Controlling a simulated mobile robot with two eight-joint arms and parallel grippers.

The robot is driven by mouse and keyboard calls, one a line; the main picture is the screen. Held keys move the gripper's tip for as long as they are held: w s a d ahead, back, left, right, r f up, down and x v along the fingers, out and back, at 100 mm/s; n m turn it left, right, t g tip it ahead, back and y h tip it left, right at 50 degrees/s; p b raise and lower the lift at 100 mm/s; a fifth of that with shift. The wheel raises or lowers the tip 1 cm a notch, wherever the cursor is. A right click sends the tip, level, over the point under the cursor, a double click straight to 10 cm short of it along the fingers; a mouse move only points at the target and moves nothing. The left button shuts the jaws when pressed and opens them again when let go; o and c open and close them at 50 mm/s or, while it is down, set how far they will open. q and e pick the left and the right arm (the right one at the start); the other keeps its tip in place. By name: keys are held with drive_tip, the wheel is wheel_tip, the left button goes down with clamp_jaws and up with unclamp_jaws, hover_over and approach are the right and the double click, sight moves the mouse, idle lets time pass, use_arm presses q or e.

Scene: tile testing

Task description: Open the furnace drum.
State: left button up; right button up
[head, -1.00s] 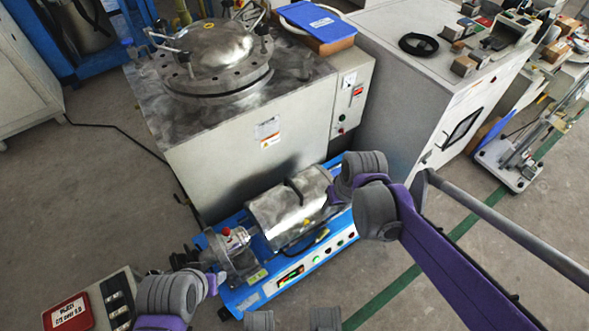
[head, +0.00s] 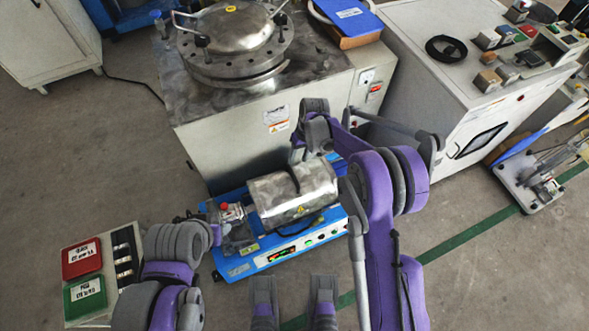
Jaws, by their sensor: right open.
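The furnace drum (head: 283,196) is a brushed-metal cylinder lying on a blue bench unit (head: 243,264) in the head view, with a dark slot across its top. It looks closed. My right gripper (head: 310,141) is just behind the drum's upper right end, above the blue base. It is open, with nothing visible between its fingers; I cannot tell whether it touches the drum. My left arm reaches in from the lower left to beside the unit's left end.
A large grey cabinet with a round bolted lid (head: 234,29) stands close behind the drum. A white cabinet (head: 442,105) is at the right. A box with red and green panels (head: 86,262) is at the lower left. Floor in front is open.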

sight(293, 174)
drive_tip(key=f, duration=0.3)
drive_tip(key=a+f, duration=0.1)
drive_tip(key=f, duration=0.1)
drive_tip(key=f+b, duration=0.1)
drive_tip(key=f, duration=0.2)
drive_tip(key=shift+s+a+f, duration=0.25)
drive_tip(key=shift+s+f, duration=0.05)
clamp_jaws()
idle(1.0)
